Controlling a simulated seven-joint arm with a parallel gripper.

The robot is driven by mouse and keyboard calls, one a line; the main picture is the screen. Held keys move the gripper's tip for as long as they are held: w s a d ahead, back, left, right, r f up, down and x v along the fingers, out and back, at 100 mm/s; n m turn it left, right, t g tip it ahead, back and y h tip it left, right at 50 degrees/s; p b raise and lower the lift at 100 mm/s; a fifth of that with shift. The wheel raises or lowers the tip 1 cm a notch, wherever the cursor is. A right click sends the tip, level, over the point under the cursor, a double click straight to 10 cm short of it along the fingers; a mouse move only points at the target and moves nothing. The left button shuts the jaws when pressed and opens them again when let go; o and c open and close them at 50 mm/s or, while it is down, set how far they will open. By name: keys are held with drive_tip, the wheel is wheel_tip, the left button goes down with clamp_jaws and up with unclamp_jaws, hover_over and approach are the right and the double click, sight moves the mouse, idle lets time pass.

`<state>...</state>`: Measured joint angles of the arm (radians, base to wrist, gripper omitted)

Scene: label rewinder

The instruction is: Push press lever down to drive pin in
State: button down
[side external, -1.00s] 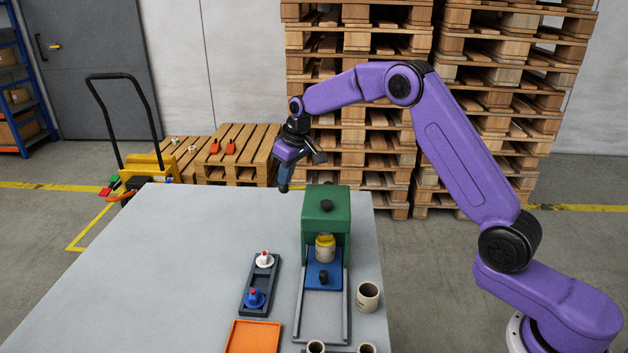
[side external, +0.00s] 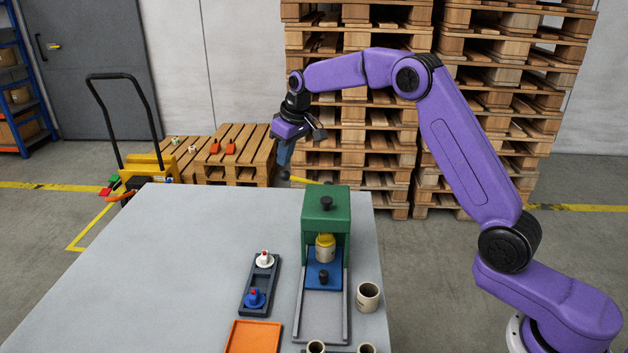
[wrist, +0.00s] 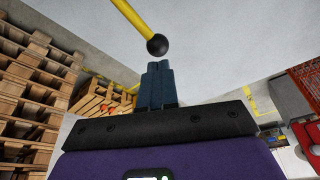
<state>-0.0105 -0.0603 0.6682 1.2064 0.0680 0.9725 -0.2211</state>
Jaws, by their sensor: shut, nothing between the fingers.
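The green press (side external: 312,228) stands on the table. Its yellow lever (side external: 308,180) sticks out to the left behind the press top and ends in a black knob (side external: 285,175). My gripper (side external: 283,164) is shut and empty, its fingertips close above the knob. In the wrist view the fingertips (wrist: 160,65) are beside the black knob (wrist: 157,45); I cannot tell whether they touch. A cream cylinder with a yellow top (side external: 325,252) stands in the press opening on a blue slide (side external: 315,281). The pin cannot be made out.
Left of the press lies a dark tray (side external: 262,282) with a white and a blue piece with red tips. An orange tray (side external: 253,338) is at the front, and a cream cup (side external: 368,296) stands right. The table's left side (side external: 170,260) is clear.

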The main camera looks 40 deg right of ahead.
drive_tip(key=shift+r, duration=1.95)
drive_tip(key=shift+s+a, duration=0.3)
drive_tip(key=shift+a, duration=0.05)
drive_tip(key=s+a+n+g, duration=0.15)
drive_tip(key=s+a, duration=0.35)
drive_tip(key=s, duration=0.7)
drive_tip(key=s+a+n, duration=0.3)
drive_tip(key=s+a, duration=0.1)
drive_tip(key=s, duration=0.7)
drive_tip(key=s+d+f+n, duration=0.1)
drive_tip(key=s+d+f, duration=0.1)
drive_tip(key=s, duration=0.6)
drive_tip(key=s+d+f+n+g, duration=0.1)
drive_tip(key=s+d, duration=0.3)
drive_tip(key=s, duration=0.5)
drive_tip(key=s+d+f+n, duration=0.2)
drive_tip(key=s+d+n, duration=0.1)
drive_tip(key=s, duration=0.5)
drive_tip(key=shift+s+d+f, duration=0.2)
drive_tip(key=shift+s+f, duration=0.1)
